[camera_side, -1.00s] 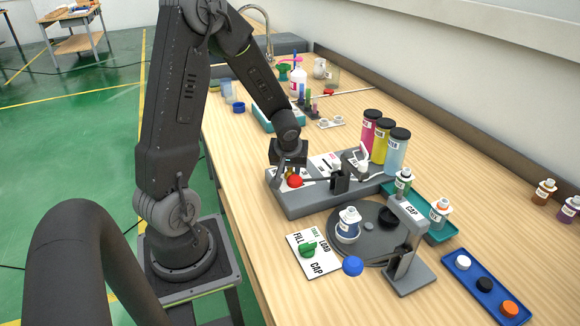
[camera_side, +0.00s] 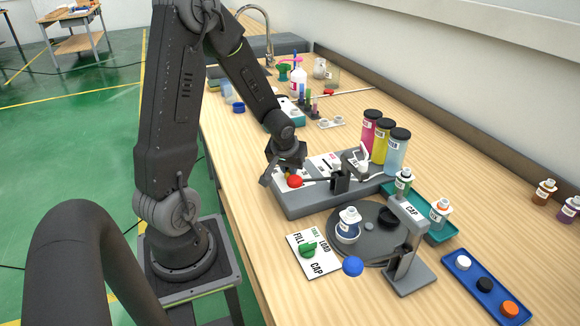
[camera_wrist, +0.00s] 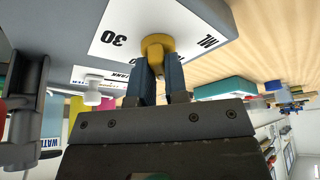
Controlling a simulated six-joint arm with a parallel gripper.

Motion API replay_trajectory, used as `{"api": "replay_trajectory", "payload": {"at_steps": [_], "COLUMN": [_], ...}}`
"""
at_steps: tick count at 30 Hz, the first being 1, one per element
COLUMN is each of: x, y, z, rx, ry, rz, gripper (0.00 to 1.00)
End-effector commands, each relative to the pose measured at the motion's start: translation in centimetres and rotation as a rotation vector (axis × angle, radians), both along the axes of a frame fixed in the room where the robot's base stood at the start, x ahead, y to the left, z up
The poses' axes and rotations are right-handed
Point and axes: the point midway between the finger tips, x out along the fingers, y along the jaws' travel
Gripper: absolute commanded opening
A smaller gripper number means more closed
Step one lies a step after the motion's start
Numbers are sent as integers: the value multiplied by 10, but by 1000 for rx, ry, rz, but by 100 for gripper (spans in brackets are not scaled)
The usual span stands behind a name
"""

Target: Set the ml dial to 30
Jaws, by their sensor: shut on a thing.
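The ml dial is a small yellow knob (camera_wrist: 157,44) on a white plate (camera_wrist: 130,20), with black "30" and "ML" printed on either side of it in the wrist view. My gripper (camera_wrist: 160,72) has its two blue-grey fingers shut on the knob from both sides. Which mark the knob points at cannot be told. In the side view my gripper (camera_side: 287,168) is at the left end of the grey dispenser base (camera_side: 320,201), just behind a red ball knob (camera_side: 295,181). The dial is mostly hidden there.
Red, yellow and blue cylinders (camera_side: 397,151) stand behind the base. A dark turntable (camera_side: 368,240) with a bottle (camera_side: 348,224), a FILL/LOAD/CAP plate (camera_side: 316,268) with a green knob, and a blue ball knob (camera_side: 353,266) lie in front. A blue cap tray (camera_side: 462,270) is at right.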

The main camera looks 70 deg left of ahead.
Motion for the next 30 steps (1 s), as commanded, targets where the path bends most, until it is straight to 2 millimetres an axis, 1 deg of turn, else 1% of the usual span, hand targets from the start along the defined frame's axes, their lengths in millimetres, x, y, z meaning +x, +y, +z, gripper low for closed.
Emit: {"api": "replay_trajectory", "payload": {"at_steps": [5, 15, 16, 23, 24, 30], "x": [-1, -1, -1, -1, 0, 0], "y": [-1, -1, -1, 0, 0, 0], "z": [0, 0, 0, 0, 0, 0], "rx": [1, 2, 2, 3, 3, 3], "ry": [1, 1, 1, 1, 1, 0], "rz": [-42, -50, -49, -49, -49, -48], "gripper": [0, 0, 16, 38, 39, 39]}}
